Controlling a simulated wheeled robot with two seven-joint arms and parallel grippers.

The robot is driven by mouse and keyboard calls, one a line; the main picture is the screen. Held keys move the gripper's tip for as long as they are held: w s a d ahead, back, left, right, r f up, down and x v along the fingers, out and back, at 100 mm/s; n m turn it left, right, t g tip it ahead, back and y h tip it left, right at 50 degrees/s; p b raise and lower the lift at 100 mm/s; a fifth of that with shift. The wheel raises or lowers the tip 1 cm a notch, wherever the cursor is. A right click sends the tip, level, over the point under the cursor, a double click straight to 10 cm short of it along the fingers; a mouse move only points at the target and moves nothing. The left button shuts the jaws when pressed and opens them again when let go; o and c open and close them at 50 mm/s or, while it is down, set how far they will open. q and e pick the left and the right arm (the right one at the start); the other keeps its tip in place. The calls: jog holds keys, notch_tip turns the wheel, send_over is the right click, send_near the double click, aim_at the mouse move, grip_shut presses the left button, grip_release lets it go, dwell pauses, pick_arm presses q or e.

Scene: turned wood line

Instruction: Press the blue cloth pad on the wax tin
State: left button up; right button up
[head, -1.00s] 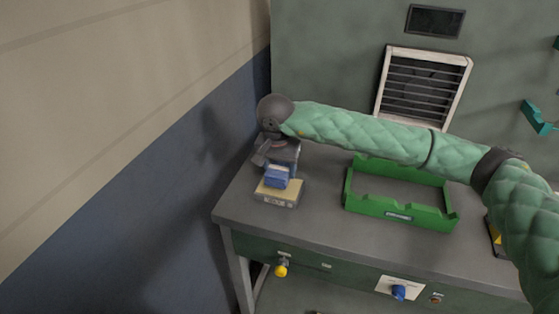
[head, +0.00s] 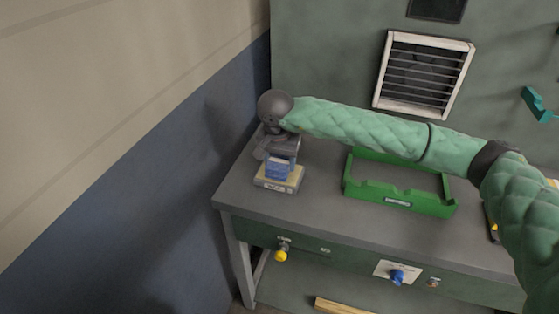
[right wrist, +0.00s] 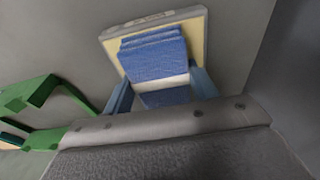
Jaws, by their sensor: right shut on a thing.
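The wax tin (head: 292,184), a low box with a pale yellow top, sits at the left end of the grey bench. My right gripper (head: 279,158) is above it, shut on the blue cloth pad (head: 277,169). The pad is over the tin's top and looks very close to it or touching; I cannot tell if they are in contact. In the right wrist view the pad (right wrist: 155,55) is between the two bluish fingers (right wrist: 162,88), with the tin's yellow top (right wrist: 112,50) around it. A white band crosses the pad. My left gripper is not in view.
A green open tray (head: 397,202) stands on the bench right of the tin, under my right arm. The wall (head: 215,150) is close on the left. The bench front has a yellow knob (head: 281,256) and a blue knob (head: 397,277). Bare bench lies between tin and tray.

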aim_at(279, 161)
jog(key=shift+f+b, duration=0.45)
jog(key=shift+b, duration=0.1)
dwell(0.7)
jog(key=shift+f+b, duration=0.15)
jog(key=shift+b, duration=0.5)
dwell(2.9)
jog(key=shift+r, duration=3.6)
